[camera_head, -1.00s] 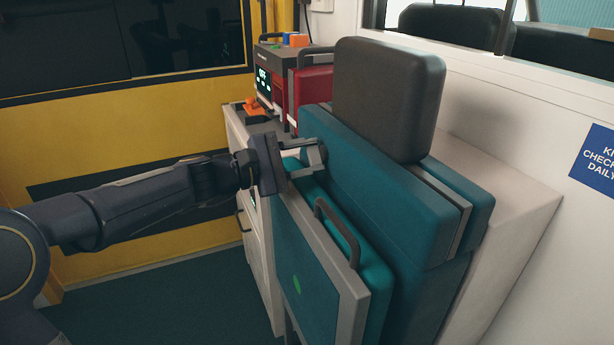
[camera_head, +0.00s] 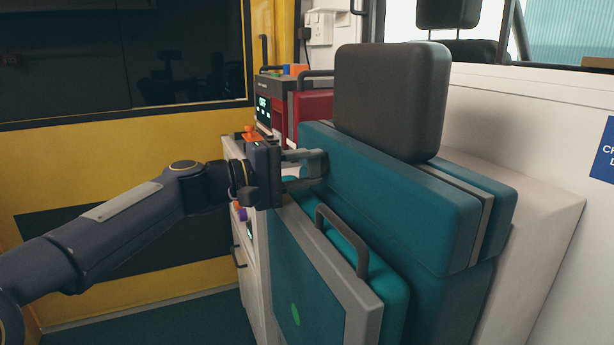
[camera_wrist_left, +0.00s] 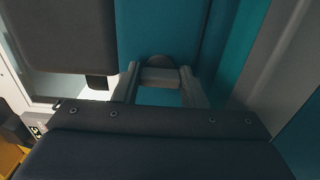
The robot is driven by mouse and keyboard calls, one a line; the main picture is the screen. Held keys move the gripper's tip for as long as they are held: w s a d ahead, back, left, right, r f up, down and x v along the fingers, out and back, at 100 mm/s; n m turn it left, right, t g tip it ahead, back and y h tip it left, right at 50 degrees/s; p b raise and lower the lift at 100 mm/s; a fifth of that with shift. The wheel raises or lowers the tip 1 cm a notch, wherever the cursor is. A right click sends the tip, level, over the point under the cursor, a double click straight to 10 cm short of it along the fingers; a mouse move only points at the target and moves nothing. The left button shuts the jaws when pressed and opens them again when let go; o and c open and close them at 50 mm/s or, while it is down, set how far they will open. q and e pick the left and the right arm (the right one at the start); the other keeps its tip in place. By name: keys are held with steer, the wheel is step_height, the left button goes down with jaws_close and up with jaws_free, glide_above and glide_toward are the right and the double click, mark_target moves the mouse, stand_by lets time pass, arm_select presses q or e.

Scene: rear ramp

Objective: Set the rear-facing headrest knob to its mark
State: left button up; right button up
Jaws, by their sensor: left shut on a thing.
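The dark grey headrest (camera_head: 392,100) stands upright on top of the teal seat back (camera_head: 400,200). It also shows at upper left in the left wrist view (camera_wrist_left: 62,38). My left gripper (camera_head: 318,166) is at the far-left face of the seat back, below the headrest. In the left wrist view, its two fingers are shut on the knob, a light grey bar (camera_wrist_left: 160,77) in front of a dark round base (camera_wrist_left: 160,60) against the teal surface. The fingers and seat back hide the knob in the head view. I cannot make out its mark. My right gripper is not in view.
A grey-edged folded panel with a dark handle (camera_head: 342,236) stands close in front of the seat back, just below my left gripper. A red case (camera_head: 312,108) and a device with a lit screen (camera_head: 264,112) sit behind on the counter. Open floor (camera_head: 170,322) lies at lower left.

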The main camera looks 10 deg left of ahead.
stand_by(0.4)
arm_select(q)
steer(key=o, duration=1)
steer(key=v, duration=0.7)
steer(key=shift+s+a+p, duration=0.25)
steer(key=shift+a+p, duration=0.05)
steer(key=shift+a, duration=0.05)
